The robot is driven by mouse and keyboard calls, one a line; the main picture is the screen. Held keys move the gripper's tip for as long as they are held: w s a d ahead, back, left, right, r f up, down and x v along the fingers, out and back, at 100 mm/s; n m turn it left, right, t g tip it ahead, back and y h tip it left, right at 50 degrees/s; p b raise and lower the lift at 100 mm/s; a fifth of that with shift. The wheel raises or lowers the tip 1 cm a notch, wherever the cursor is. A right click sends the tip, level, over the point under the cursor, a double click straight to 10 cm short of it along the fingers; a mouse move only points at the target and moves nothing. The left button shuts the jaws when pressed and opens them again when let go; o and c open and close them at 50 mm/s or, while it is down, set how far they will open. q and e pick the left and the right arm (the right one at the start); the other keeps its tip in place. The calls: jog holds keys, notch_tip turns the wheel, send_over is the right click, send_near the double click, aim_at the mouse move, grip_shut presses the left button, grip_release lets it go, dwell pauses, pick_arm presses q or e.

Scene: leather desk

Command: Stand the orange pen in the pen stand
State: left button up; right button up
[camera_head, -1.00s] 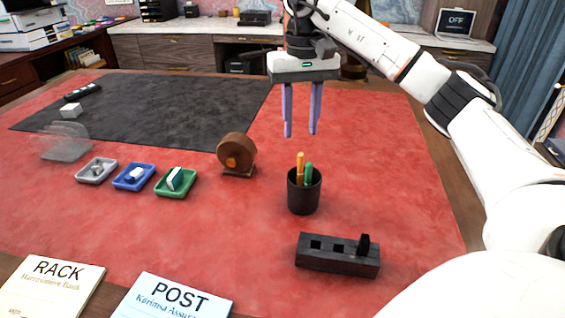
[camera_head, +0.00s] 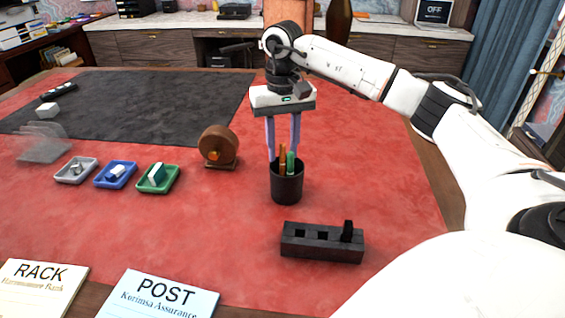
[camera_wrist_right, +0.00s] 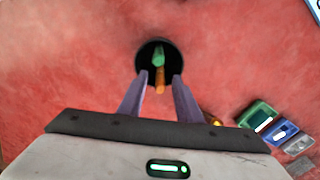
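The orange pen (camera_head: 282,155) stands beside a green pen (camera_head: 291,162) in a round black cup (camera_head: 287,188). In the right wrist view the orange pen (camera_wrist_right: 160,80) leans at the cup's near rim. My right gripper (camera_head: 283,153) is open, pointing down at the cup's mouth. In the right wrist view its two fingers (camera_wrist_right: 157,82) are on either side of the orange pen, with gaps showing. A black block with square holes (camera_head: 320,252), apparently the pen stand, lies in front of the cup; a dark upright piece is at its right end. My left gripper is out of view.
A brown round wooden item (camera_head: 218,146) stands left of the cup. Grey (camera_head: 62,180), blue (camera_head: 103,184) and green (camera_head: 146,190) trays hold small items farther left. RACK and POST papers lie at the front. Red desk around the block is clear.

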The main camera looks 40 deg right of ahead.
grip_shut()
jog(key=shift+r, duration=0.15)
